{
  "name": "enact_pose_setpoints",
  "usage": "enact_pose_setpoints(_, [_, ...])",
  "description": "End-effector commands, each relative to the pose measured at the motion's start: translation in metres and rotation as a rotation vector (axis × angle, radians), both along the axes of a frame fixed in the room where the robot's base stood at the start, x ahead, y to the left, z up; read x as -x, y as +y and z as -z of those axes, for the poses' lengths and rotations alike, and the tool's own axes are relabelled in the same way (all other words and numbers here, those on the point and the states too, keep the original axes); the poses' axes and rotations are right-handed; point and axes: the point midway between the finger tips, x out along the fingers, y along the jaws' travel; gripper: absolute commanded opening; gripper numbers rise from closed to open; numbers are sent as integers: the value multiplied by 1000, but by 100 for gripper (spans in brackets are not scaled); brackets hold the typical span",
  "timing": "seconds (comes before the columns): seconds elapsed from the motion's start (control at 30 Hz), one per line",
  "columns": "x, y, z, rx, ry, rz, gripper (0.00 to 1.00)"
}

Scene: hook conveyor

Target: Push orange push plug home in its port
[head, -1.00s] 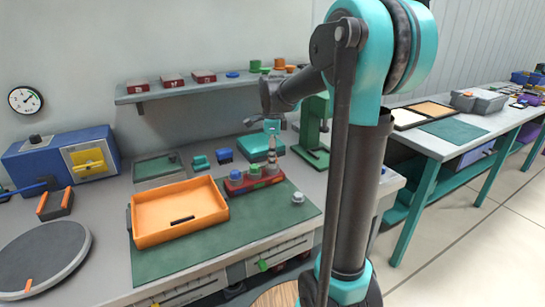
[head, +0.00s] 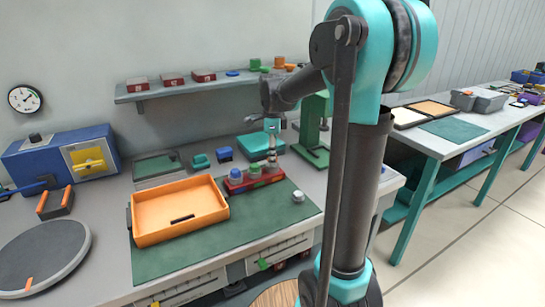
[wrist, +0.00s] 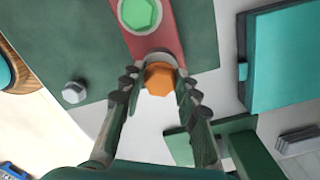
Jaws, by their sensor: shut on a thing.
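The orange push plug (wrist: 159,80) is between the fingertips of my gripper (wrist: 156,88) in the wrist view. It stands at the near end of the red port block (wrist: 163,28), its lower part hidden, so I cannot tell how deep it sits. A green hex plug (wrist: 138,13) stands in the same block. In the head view my gripper (head: 271,160) points down at the right end of the red block (head: 256,183). The orange plug is not clear there. The green plug (head: 254,171) and a blue plug (head: 235,174) stand to its left.
An orange tray (head: 170,228) lies on the green mat left of the block. A silver knob (head: 298,197) stands to the right. A teal box (head: 253,147) and a green stand (head: 312,135) are close behind my gripper. The mat's front is clear.

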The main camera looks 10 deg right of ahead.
Motion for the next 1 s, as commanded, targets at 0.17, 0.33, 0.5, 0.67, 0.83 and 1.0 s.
enact_pose_setpoints(0.17, [0, 0, 0, 0, 0, 0, 11])
enact_pose_setpoints(0.33, [0, 0, 1, 0, 0, 0, 11])
enact_pose_setpoints(0.5, [0, 0, 3, 0, 0, 0, 11])
enact_pose_setpoints(0.67, [0, 0, 5, 0, 0, 0, 11])
enact_pose_setpoints(0.83, [0, 0, 7, 0, 0, 0, 33])
enact_pose_setpoints(1.0, [0, 0, 7, 0, 0, 0, 55])
